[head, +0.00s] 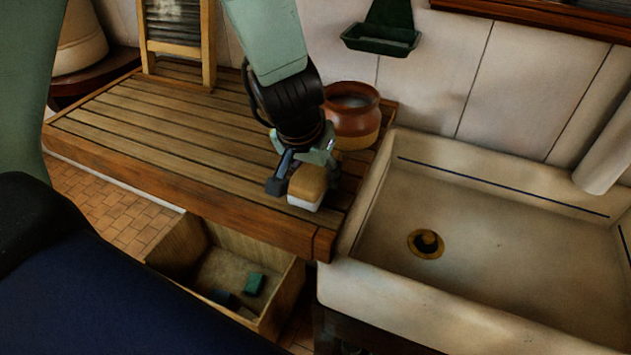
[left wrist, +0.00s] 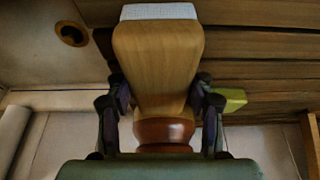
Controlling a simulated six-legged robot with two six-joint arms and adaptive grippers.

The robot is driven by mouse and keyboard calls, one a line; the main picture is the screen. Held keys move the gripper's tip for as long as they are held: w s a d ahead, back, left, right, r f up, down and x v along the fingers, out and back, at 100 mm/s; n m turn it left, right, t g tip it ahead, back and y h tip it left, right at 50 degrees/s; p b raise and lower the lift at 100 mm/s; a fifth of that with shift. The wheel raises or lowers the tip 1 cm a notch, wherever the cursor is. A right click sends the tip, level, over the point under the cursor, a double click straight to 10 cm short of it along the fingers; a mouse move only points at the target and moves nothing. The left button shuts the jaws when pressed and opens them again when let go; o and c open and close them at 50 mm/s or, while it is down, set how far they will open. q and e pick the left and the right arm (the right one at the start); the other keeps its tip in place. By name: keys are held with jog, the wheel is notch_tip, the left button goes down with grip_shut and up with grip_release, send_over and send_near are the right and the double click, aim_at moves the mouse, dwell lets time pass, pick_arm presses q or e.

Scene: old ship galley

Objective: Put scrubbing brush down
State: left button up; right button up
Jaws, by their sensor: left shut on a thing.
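The scrubbing brush (head: 307,187) has a tan wooden body and pale bristles on its underside. It is held over the right end of the slatted wooden draining board (head: 160,128), close to the sink. My left gripper (head: 305,178) is shut on the brush, with a finger on each side. In the left wrist view the wooden body of the brush (left wrist: 158,60) sits between the fingers, with white bristles at its far end. I cannot tell whether the bristles touch the slats. My right gripper is not in view.
A brown-and-tan pot (head: 352,117) stands just behind the gripper. A white sink (head: 480,230) lies right. A washboard (head: 178,40) stands at the back left. An open wooden box (head: 178,243) sits below the front edge. A yellow-green block (left wrist: 233,99) shows in the wrist view.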

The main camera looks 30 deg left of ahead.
pick_arm(q)
jog(key=shift+w+f, duration=0.1)
jog(key=shift+f, duration=0.35)
jog(key=shift+a+r, duration=0.1)
jog(key=shift+a, duration=0.1)
jog(key=shift+s+f, duration=0.2)
jog(key=shift+s, duration=0.05)
jog(key=o, duration=1.1)
jog(key=shift+d, duration=0.1)
jog(key=o, duration=0.4)
jog(key=shift+w, duration=0.25)
jog(key=shift+s, duration=0.2)
jog(key=shift+r, duration=0.15)
